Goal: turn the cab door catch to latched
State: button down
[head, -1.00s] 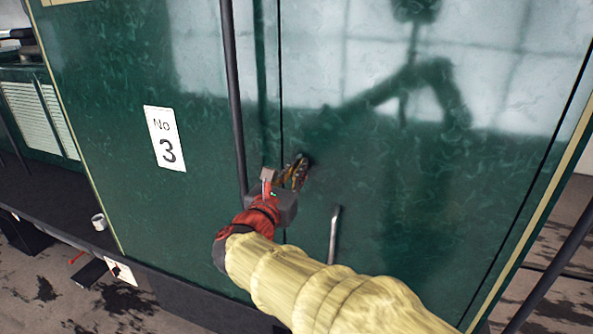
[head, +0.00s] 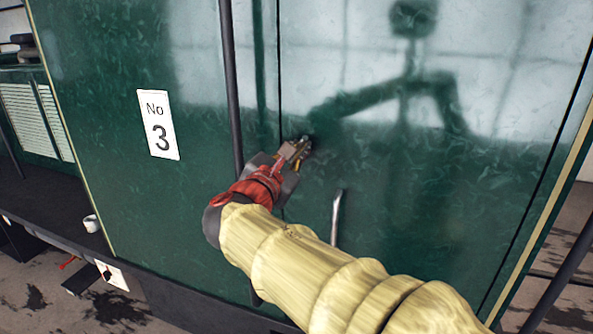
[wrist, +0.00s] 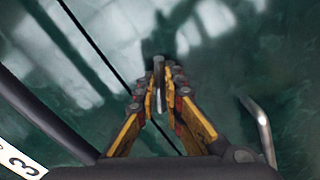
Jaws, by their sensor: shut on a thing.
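The green cab door (head: 400,215) fills the right of the head view, with a thin dark seam along its left edge. My gripper (head: 303,146) reaches the door just right of that seam. In the wrist view, my gripper (wrist: 160,78) has its orange and grey fingers closed in on a small grey metal catch (wrist: 158,66). The catch shows as a short bar between the fingertips. The fingers cover most of it, so I cannot tell its exact angle. In the head view it is hidden behind the fingers.
A dark vertical handrail (head: 231,90) stands left of the seam, close to my wrist. A grey door handle (head: 337,217) sticks out below right of the gripper; it also shows in the wrist view (wrist: 262,125). A white "No 3" plate (head: 158,125) is at left.

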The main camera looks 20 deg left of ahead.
jog(key=m+b, duration=0.4)
jog(key=b, duration=0.1)
jog(key=m+b, duration=0.4)
jog(key=b, duration=0.2)
jog(key=f+m+b, duration=0.1)
jog(key=m+b, duration=0.3)
jog(key=b, duration=0.2)
jog(key=shift+d, duration=0.15)
jog(key=shift+r, duration=0.15)
jog(key=c, duration=1.9)
grip_release()
jog(key=shift+s, duration=0.1)
jog(key=s, duration=1.1)
jog(key=shift+s+a, duration=0.4)
jog(key=shift+a, duration=0.05)
